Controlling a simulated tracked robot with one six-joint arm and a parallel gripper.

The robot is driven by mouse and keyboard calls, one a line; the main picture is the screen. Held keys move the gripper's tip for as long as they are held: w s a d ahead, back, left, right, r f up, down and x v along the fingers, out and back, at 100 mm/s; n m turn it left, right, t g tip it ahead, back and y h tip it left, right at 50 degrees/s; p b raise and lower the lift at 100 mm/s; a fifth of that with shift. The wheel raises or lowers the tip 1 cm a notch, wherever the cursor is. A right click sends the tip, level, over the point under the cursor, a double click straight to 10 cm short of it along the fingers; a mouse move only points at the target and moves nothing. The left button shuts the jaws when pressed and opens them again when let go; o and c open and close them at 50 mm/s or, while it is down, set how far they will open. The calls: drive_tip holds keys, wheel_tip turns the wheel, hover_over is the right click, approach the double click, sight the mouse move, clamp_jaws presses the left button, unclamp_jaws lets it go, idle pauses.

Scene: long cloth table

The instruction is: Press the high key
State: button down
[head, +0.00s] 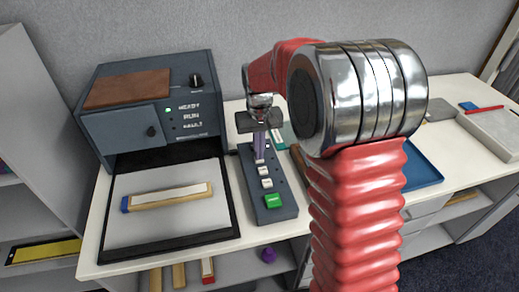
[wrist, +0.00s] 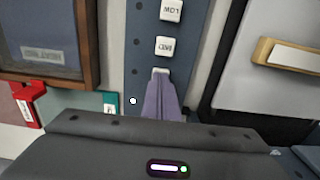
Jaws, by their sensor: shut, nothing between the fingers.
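A blue-grey key panel (head: 283,212) lies on the table and holds a green key (head: 273,201) at its near end and white keys in a row behind it. In the wrist view the white keys LOW (wrist: 171,11) and MID (wrist: 165,46) are readable. A third white key (wrist: 160,71) in that row is mostly hidden by my fingertips, so its label cannot be read. My gripper (head: 260,160) is shut and empty, pointing down at this third key; it also shows in the wrist view (wrist: 162,82). I cannot tell whether the fingertips touch the key or press it.
A dark machine (head: 150,105) with READY, RUN and FAULT labels stands at left, its READY lamp green. In front, a tray (head: 215,225) holds a wood-and-white bar (head: 170,197). A blue tray (head: 422,168) lies to the right, partly behind my arm. A brown-framed box (wrist: 92,45) sits close beside the panel.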

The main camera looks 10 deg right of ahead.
drive_tip(key=shift+s+f, duration=0.2)
drive_tip(key=shift+f, duration=0.95)
wheel_tip(320, 180, up, 15)
drive_tip(key=shift+w, duration=0.3)
idle(0.4)
drive_tip(key=s+t, duration=0.5)
drive_tip(key=s, duration=2.2)
drive_tip(key=shift+r+t, duration=0.25)
drive_tip(key=shift+t, duration=0.05)
